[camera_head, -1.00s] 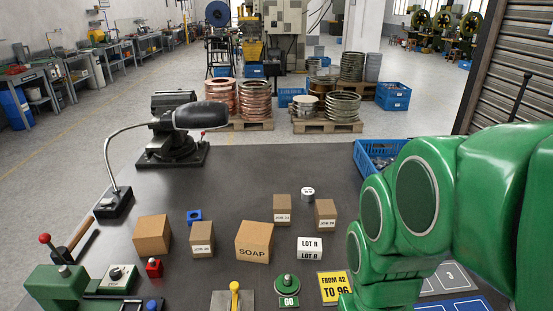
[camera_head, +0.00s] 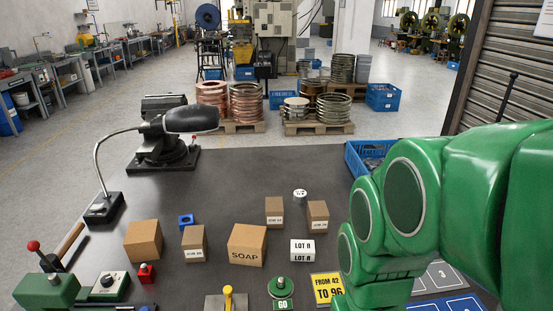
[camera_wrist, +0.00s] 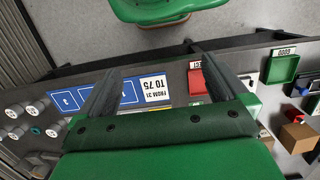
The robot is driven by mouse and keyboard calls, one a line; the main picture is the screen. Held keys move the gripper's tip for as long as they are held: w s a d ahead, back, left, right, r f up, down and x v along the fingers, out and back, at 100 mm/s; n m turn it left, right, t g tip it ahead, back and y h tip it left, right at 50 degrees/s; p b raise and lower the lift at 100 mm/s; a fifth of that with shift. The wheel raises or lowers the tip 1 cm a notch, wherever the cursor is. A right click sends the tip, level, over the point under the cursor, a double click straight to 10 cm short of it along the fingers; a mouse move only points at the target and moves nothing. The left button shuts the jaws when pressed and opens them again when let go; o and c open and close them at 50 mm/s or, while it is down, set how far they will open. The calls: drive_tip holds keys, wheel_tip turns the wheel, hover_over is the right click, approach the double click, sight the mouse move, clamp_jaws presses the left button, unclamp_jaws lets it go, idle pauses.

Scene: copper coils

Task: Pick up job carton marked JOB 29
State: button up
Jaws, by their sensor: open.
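Three small brown cartons with white labels stand on the dark bench in the head view: one left of centre (camera_head: 194,243), one further back (camera_head: 274,212) and one right of that (camera_head: 317,215). Their label print is too small to read surely, so I cannot tell which is JOB 29. My gripper (camera_wrist: 155,62) shows in the wrist view, its two fingers wide apart with nothing held between them. It is over the bench edge area, beside a FROM 31 TO 75 card (camera_wrist: 153,88), away from the cartons. In the head view my green arm hides the bench's right side.
A SOAP box (camera_head: 247,245) and a plain brown box (camera_head: 143,241) stand near the cartons. A vise (camera_head: 163,145) and lamp stand behind left.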

drive_tip(key=w+d+f+t+h, duration=0.1)
drive_tip(key=w+d+t+h, duration=0.2)
drive_tip(key=w+d, duration=0.95)
drive_tip(key=w+d+f+n+t+h, duration=0.2)
drive_tip(key=w+d+f+n+t, duration=0.3)
drive_tip(key=w, duration=0.6)
drive_tip(key=w+d+f+n+h, duration=0.1)
drive_tip(key=w+f+n, duration=0.1)
drive_tip(key=w+n, duration=0.75)
drive_tip(key=n+t+y, duration=0.3)
drive_tip(key=n+t, duration=0.4)
drive_tip(key=n, duration=0.9)
hover_over(319, 218)
drive_tip(key=s+d, duration=0.4)
drive_tip(key=d, duration=0.1)
wheel_tip(319, 218, down, 8)
drive_tip(key=a+f+n+y, duration=0.1)
drive_tip(key=a+f+n, duration=0.1)
drive_tip(key=w+a+f+n+y, duration=0.1)
drive_tip(key=a+f+n, duration=0.1)
drive_tip(key=shift+a+n+y, duration=0.25)
drive_tip(key=shift+n+y, duration=0.05)
drive_tip(key=shift+n, duration=0.05)
drive_tip(key=shift+w+a+f+n, duration=0.1)
drive_tip(key=shift+a+f+n, duration=0.1)
drive_tip(key=shift+f+n, duration=0.15)
drive_tip(key=shift+r+x, duration=0.15)
drive_tip(key=shift+x, duration=1.75)
drive_tip(key=shift+r+x, duration=0.15)
drive_tip(key=shift+x, duration=1.8)
